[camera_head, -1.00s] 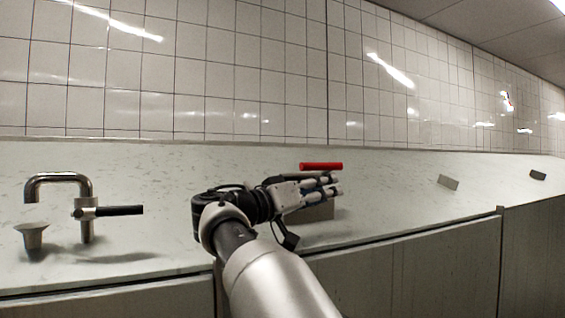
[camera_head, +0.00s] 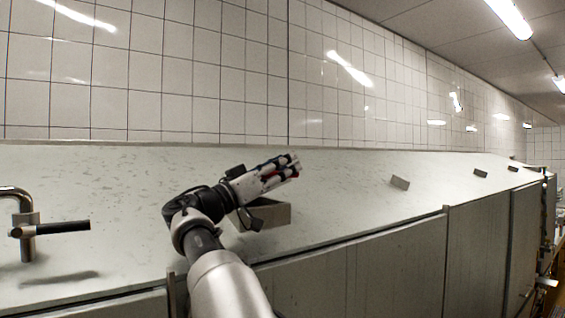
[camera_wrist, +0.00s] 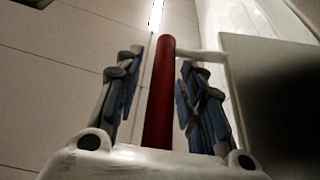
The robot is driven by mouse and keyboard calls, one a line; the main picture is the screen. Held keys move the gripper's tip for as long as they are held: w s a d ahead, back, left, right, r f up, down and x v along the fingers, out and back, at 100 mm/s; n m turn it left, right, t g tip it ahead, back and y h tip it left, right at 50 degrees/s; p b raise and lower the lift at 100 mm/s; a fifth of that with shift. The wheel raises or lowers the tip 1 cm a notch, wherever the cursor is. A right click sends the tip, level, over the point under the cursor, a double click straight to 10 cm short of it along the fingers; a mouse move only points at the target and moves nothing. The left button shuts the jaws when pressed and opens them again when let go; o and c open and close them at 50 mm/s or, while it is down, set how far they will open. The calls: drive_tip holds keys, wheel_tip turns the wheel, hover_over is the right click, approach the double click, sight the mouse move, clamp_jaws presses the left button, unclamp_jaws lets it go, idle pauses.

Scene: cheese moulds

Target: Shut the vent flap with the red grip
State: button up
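The red grip is a slim red bar (camera_wrist: 160,95) standing upright in the wrist view. A pale stem runs from near its top to the right, towards a pale-edged dark panel (camera_wrist: 275,100) that may be the flap. My gripper (camera_wrist: 160,80) is open, with a finger on each side of the bar and visible gaps between. In the head view my gripper (camera_head: 284,168) hides most of the red grip (camera_head: 268,177); only bits of red show between the fingers. A grey box-like part (camera_head: 272,214) sits below it on the sloped pale surface, partly hidden. The flap's angle cannot be told.
A metal tap with a black lever (camera_head: 62,227) stands at the left. Grey panels (camera_head: 390,255) run along the front, and a tiled wall (camera_head: 200,75) rises behind.

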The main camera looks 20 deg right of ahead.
clamp_jaws()
idle(0.5)
idle(0.3)
